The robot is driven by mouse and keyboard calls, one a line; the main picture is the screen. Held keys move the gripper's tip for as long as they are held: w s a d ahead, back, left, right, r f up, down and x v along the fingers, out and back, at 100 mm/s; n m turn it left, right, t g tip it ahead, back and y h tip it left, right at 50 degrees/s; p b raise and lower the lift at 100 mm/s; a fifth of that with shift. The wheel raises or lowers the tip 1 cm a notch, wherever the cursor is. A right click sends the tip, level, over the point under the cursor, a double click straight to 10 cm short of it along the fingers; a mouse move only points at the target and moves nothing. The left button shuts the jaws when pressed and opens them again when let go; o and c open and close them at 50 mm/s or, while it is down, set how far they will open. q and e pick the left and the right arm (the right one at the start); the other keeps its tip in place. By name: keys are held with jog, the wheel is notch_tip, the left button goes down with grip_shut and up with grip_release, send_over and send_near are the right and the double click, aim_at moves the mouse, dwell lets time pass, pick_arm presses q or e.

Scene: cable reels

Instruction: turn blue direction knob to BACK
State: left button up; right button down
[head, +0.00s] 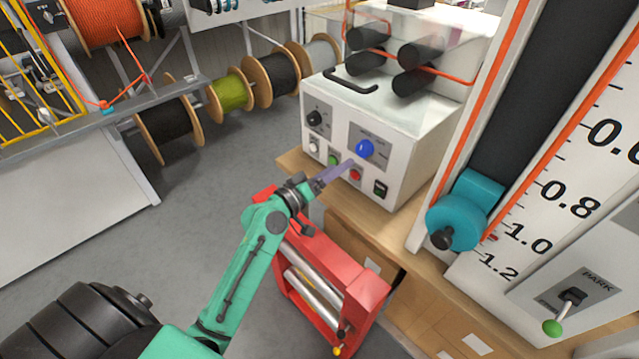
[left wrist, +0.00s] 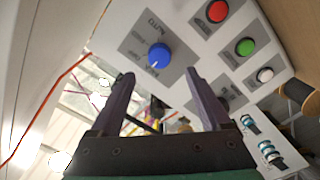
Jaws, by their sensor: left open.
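The blue direction knob (head: 364,149) sits on a grey plate on the front of a white machine box (head: 400,125). In the left wrist view the blue knob (left wrist: 159,55) shows ahead of the fingers, with a white pointer mark; its label is too small to read surely. My left gripper (head: 345,166) is just left of and below the knob in the head view. In the left wrist view its two fingers (left wrist: 158,88) are spread apart with nothing between them, and the knob lies beyond the tips, apart from them. My right gripper is not in view.
A black knob (head: 314,118), a green button (head: 333,159), a red button (head: 355,174) and a black switch (head: 380,188) share the panel. A red roller frame (head: 325,275) stands below. A teal clamp (head: 466,212) is at the right.

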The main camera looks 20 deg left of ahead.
pick_arm(q)
jog(key=b+v, duration=0.1)
jog(key=v, duration=0.5)
jog(key=shift+s+b, duration=0.2)
jog(key=shift+b, duration=0.1)
